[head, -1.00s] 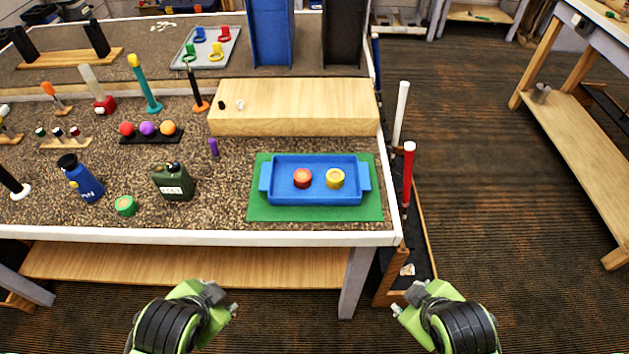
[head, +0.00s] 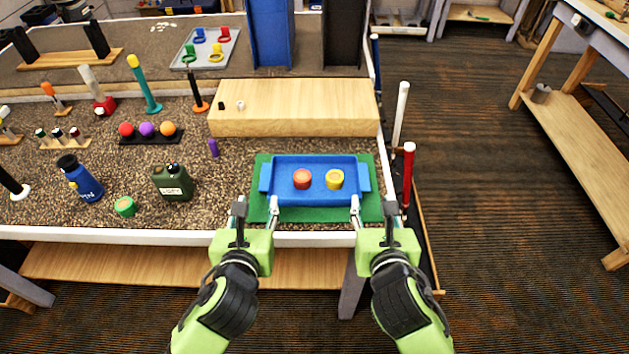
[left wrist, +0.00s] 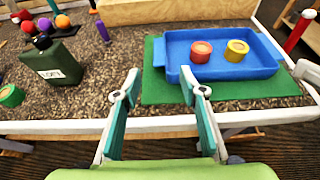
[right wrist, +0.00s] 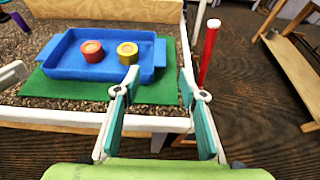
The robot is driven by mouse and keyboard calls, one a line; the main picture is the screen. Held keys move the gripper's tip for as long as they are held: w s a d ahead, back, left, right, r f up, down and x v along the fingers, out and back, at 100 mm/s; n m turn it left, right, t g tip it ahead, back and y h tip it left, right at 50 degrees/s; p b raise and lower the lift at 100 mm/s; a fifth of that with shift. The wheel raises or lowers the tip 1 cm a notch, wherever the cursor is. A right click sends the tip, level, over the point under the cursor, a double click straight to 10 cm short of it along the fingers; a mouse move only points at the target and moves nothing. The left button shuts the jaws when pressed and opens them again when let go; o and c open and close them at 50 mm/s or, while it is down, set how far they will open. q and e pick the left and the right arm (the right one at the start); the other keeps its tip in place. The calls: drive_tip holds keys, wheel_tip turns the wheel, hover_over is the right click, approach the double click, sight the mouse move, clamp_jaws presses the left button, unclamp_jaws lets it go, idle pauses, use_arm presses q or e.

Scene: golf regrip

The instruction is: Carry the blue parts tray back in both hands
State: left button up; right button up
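The blue parts tray (head: 315,195) lies on a green mat (head: 258,212) near the bench's front right corner. It has a handle at its left and right ends. A red round part (head: 303,179) and a yellow round part (head: 335,179) sit in it. My left gripper (head: 257,208) is open and empty at the mat's front left; the tray is ahead of its fingers in the left wrist view (left wrist: 225,60). My right gripper (head: 372,206) is open and empty at the mat's front right, with the tray ahead and left in the right wrist view (right wrist: 85,70).
A green canister (head: 173,183), a blue bottle (head: 80,178) and a green round part (head: 125,206) stand left of the mat. A wooden block (head: 295,108) lies behind it. A red upright club (head: 408,178) stands by the bench's right edge.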

sight(265, 178)
use_arm(q)
drive_tip(key=shift+w, duration=0.1)
use_arm(e)
drive_tip(key=shift+w, duration=0.1)
